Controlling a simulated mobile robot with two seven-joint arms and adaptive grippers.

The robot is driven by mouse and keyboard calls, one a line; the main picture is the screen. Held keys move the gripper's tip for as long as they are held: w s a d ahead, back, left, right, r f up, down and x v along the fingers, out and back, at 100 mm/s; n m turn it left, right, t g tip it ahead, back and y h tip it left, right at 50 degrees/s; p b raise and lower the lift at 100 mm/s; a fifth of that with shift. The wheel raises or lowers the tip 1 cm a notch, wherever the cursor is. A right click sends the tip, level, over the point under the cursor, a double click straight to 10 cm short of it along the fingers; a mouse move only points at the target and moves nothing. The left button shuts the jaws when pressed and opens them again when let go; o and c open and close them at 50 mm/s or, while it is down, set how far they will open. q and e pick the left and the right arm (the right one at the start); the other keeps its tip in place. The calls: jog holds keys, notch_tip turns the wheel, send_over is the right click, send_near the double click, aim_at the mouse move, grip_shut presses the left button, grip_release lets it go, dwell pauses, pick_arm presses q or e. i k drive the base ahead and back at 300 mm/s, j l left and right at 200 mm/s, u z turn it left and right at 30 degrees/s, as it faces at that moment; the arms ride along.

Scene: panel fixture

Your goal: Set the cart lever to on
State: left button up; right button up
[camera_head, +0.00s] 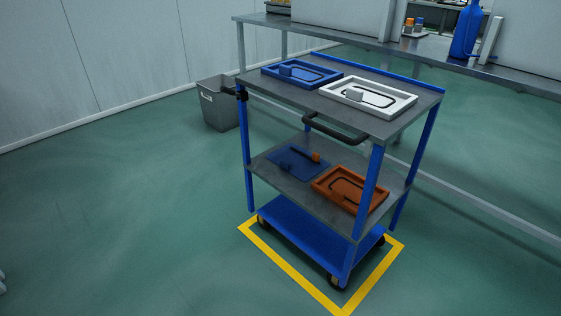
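A grey cart with blue posts (376,180) stands right of the middle. Its top shelf bears a blue framed panel (302,74) and a white framed panel (368,97), each with a small block and a looped slot. The middle shelf bears a flat blue panel with an orange piece (297,161) and an orange framed panel (349,190). A dark handle bar (335,128) crosses the cart's near top edge. A small black part (241,93) sits on the left post. I cannot tell which part is the cart lever, or its setting. Neither gripper is recognisable in view.
Yellow floor tape (290,272) runs around the cart's wheels. A grey bin (218,104) stands behind it at left. A long bench (340,34) behind bears a blue bottle (466,30). The green floor at left is clear. A pale sliver shows at the lower left edge.

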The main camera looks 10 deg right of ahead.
aim_at(226, 89)
jog(key=z, duration=0.5)
jog(key=i+j+z, duration=0.15)
jog(key=z, duration=0.2)
jog(key=j+z, duration=0.4)
jog(key=i+j+z, duration=0.15)
jog(key=j+z, duration=0.65)
jog(key=j, duration=1.3)
jog(key=k+j+z, duration=0.1)
jog(key=j, duration=1.35)
jog(key=k+j+z, duration=0.1)
jog(key=j, duration=0.65)
jog(key=k+j+z, duration=0.3)
jog(key=i+j, duration=0.1)
